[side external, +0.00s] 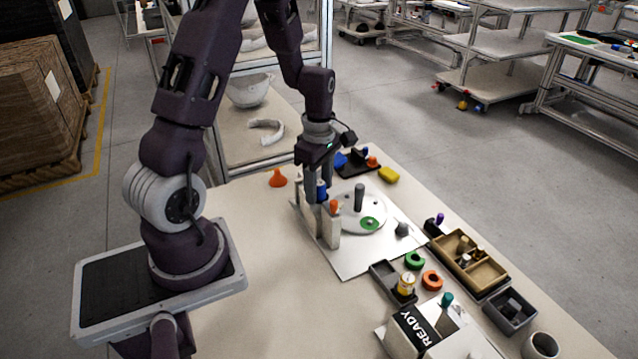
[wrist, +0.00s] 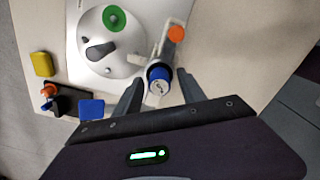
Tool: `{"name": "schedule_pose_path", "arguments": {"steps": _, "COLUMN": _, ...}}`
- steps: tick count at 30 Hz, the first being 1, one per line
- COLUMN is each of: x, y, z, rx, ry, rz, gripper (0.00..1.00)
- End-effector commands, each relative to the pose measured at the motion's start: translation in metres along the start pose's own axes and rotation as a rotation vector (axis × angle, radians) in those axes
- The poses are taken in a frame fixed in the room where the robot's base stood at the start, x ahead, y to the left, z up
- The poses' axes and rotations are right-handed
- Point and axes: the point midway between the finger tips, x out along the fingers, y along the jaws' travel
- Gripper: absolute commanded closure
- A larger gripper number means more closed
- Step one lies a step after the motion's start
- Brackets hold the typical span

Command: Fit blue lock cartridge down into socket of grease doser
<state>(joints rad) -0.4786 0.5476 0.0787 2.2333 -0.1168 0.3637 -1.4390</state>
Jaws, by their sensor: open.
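The blue lock cartridge (wrist: 159,80) has a blue collar and a pale round end with a dark mark. In the wrist view it lies between the two fingers of my open gripper (wrist: 160,90), with gaps visible on both sides. In the side view my gripper (side external: 316,197) points down over the white uprights, and the blue cartridge (side external: 321,190) shows beside a finger. A white round unit (side external: 350,222) with a grey post and green ring stands on the white plate; it may be the grease doser, but I cannot tell. Its socket is not clearly visible.
An orange-topped white upright (side external: 333,225) stands close to my gripper. An orange cone (side external: 278,178), yellow block (side external: 389,174) and dark tray (side external: 358,163) are nearby. Trays, rings and a READY box (side external: 412,330) line the front right. The left tabletop is clear.

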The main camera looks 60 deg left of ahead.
Motion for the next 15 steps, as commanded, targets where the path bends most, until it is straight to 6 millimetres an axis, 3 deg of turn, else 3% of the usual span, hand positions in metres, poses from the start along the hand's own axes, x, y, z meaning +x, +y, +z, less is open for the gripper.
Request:
{"name": "schedule_pose_path", "arguments": {"steps": 5, "x": -0.023, "y": 0.002, "z": 0.0, "rx": 0.002, "ry": 0.001, "rz": 0.006, "gripper": 0.52}}
{"name": "schedule_pose_path", "arguments": {"steps": 12, "x": -0.089, "y": 0.002, "z": 0.0, "rx": 0.0, "ry": 0.0, "rz": 0.008, "gripper": 0.52}}
{"name": "schedule_pose_path", "arguments": {"steps": 15, "x": -0.108, "y": 0.001, "z": 0.0, "rx": 0.001, "ry": 0.0, "rz": 0.006, "gripper": 0.52}}
